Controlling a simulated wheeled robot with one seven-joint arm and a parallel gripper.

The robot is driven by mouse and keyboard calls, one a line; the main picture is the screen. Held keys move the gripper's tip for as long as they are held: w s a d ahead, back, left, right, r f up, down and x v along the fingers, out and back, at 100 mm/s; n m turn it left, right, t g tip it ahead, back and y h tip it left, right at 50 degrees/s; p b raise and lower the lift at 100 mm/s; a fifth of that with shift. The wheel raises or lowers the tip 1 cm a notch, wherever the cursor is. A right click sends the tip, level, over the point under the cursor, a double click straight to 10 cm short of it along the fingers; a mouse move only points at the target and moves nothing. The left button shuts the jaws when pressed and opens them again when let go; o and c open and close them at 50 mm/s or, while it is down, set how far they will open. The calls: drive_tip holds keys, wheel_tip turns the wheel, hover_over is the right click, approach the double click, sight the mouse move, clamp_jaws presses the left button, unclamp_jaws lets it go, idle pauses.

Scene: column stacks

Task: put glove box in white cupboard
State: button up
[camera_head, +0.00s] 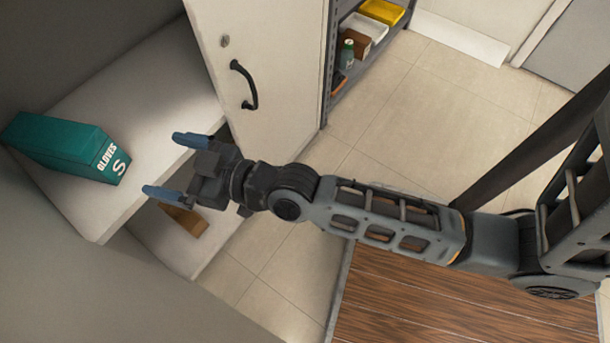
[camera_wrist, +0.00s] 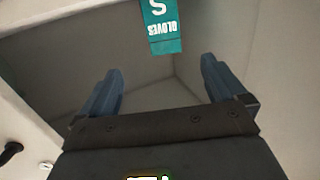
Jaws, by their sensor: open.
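The glove box (camera_head: 70,147) is a teal box marked "GLOVES" with an "S". It lies on the upper shelf of the white cupboard (camera_head: 140,85), near the left, with its printed end toward my gripper. It also shows at the top of the wrist view (camera_wrist: 161,28). My gripper (camera_head: 168,166) is open, with blue fingers apart and nothing between them. It is at the front of the shelf, to the right of the box and apart from it. In the wrist view the fingers (camera_wrist: 160,88) point into the cupboard.
The cupboard door (camera_head: 262,60) with a black handle (camera_head: 244,85) stands open. A brown object (camera_head: 184,218) lies on the lower shelf, partly hidden by my gripper. A grey rack (camera_head: 350,75) holds bins and a bottle. A wooden surface (camera_head: 430,305) lies below my arm.

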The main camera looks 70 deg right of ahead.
drive_tip(key=s+r+g, duration=0.1)
drive_tip(key=s+r, duration=0.2)
drive_tip(key=s, duration=1.1)
drive_tip(key=s+r+g+h, duration=0.1)
drive_tip(key=s+r, duration=0.2)
drive_tip(key=s, duration=1.1)
drive_tip(key=shift+s+d+r+g, duration=0.25)
drive_tip(key=shift+s+d+g, duration=0.05)
drive_tip(key=shift+s+d, duration=0.1)
drive_tip(key=shift+c, duration=0.5)
